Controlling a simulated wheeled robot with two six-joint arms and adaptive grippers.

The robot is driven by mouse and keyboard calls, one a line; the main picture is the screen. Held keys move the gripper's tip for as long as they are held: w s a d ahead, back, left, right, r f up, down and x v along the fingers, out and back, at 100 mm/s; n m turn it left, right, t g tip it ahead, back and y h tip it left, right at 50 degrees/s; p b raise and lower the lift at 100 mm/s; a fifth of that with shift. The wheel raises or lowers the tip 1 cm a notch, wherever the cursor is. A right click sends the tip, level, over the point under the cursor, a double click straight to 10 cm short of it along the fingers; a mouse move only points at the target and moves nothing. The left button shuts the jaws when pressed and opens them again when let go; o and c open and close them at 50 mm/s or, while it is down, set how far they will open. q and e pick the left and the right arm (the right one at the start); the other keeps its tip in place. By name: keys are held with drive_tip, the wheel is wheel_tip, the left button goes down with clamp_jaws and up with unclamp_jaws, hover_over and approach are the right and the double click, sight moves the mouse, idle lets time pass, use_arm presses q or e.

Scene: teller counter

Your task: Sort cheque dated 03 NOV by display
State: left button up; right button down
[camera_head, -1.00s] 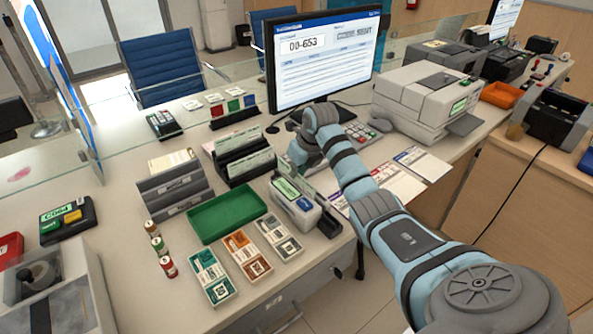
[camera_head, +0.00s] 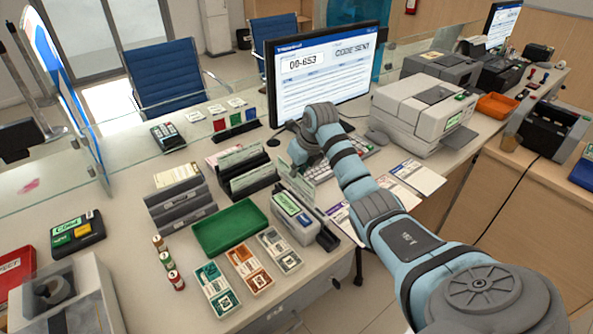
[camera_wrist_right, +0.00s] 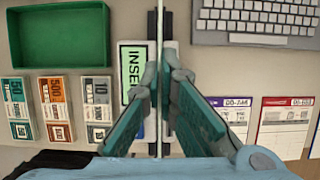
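My right gripper (camera_head: 300,152) is above the counter, beside the stamping device (camera_head: 294,214) with a green label. In the right wrist view its fingers (camera_wrist_right: 163,78) are closed on a thin sheet, the cheque (camera_wrist_right: 159,30), seen edge-on. The cheque (camera_head: 319,172) shows pale green below the gripper in the head view; its date is not readable. The display (camera_head: 325,75) reads "00-653" and "CODE SENT"; its smaller lines are unreadable. A dark rack (camera_head: 252,183) holds several greenish slips, and a grey stepped rack (camera_head: 180,207) stands to its left. My left gripper is not in view.
An empty green tray (camera_head: 229,229) lies before the racks, with banknote bundles (camera_head: 247,268) in front. A keyboard (camera_wrist_right: 255,20), printed forms (camera_head: 415,176) and a printer (camera_head: 425,112) are to the right. A glass screen runs behind the counter.

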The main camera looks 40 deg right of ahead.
drive_tip(key=shift+r+p, duration=2.2)
drive_tip(key=shift+r, duration=0.45)
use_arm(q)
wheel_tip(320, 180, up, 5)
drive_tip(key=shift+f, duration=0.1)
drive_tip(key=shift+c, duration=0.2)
use_arm(e)
drive_tip(key=shift+f, duration=0.1)
